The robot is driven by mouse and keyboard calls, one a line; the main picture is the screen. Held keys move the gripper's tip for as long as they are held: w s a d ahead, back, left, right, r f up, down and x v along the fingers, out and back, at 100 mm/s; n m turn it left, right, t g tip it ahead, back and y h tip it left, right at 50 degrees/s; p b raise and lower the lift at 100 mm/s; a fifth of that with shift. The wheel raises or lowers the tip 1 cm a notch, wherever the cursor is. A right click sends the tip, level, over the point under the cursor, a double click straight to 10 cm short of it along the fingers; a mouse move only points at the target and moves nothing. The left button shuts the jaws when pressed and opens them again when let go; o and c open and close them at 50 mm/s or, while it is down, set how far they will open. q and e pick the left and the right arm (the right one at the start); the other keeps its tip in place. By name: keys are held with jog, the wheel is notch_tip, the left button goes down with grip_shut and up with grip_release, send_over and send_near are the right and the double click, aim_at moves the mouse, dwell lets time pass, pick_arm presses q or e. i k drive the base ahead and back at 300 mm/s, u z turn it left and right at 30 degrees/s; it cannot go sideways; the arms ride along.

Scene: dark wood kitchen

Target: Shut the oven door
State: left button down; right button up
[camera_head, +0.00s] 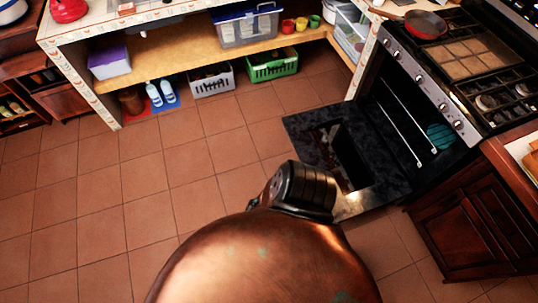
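The oven door (305,132) hangs wide open, folded down and out from the oven front to the left. It is a dark, mottled panel with a window in its middle. The oven (428,82) stands at the right, its cavity exposed with pale rack rails and a teal round item (440,136) inside. The door's near edge is partly hidden behind a black ribbed part (305,190) in the foreground. Neither of my grippers can be made out in this view.
A large copper-coloured rounded shape (260,262) fills the lower middle; I cannot tell what it is. A red pan (425,25) sits on the stove top. A shelf (185,55) with baskets stands behind. Tiled floor (105,195) is clear at left.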

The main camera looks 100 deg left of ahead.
aim_at(338, 139)
jog(key=k, duration=0.85)
jog(key=u, duration=1.25)
